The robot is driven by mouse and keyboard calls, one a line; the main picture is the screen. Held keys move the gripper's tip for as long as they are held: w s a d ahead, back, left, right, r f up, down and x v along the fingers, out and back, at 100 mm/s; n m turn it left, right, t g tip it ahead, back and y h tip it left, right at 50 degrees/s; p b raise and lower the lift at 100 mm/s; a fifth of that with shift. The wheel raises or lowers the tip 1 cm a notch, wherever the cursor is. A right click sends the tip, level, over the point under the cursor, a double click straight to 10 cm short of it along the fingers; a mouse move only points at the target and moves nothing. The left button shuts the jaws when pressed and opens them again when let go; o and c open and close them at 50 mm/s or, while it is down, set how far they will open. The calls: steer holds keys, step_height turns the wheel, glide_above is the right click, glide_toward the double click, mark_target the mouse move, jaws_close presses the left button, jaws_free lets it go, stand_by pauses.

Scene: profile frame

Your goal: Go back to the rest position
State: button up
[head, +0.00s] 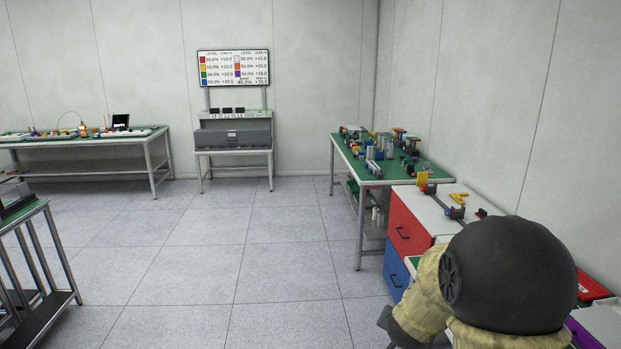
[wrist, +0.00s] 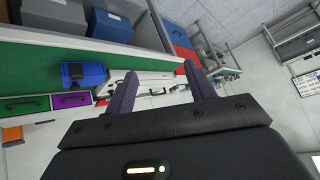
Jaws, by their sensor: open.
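My gripper (wrist: 158,98) shows in the wrist view with its two dark fingers spread apart. Nothing is held between them. The wrist view is tilted, and beyond the fingers lie a white surface and a bench. In the head view my arm fills the lower right, with a black rounded joint and a tan sleeve. My gripper is not visible in the head view.
A cabinet with a red drawer (head: 408,226) and a blue drawer (head: 396,271) stands close to my arm. A green-topped table (head: 352,160) with several parts is behind it. The middle floor (head: 210,260) is clear. A blue object (wrist: 82,75) shows in the wrist view.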

steer(key=s+a+r+n+g+y+p, duration=0.1)
steer(key=s+a+n+g, duration=0.1)
steer(key=s, duration=0.7)
steer(key=s+a+r+n+g+y+p, duration=0.1)
steer(key=s+a+n+g+y, duration=0.1)
steer(key=s, duration=0.8)
steer(key=a+n+g, duration=0.1)
steer(key=a+n, duration=0.1)
steer(key=n, duration=0.1)
steer(key=shift+r, duration=0.25)
steer(key=shift+a, duration=0.1)
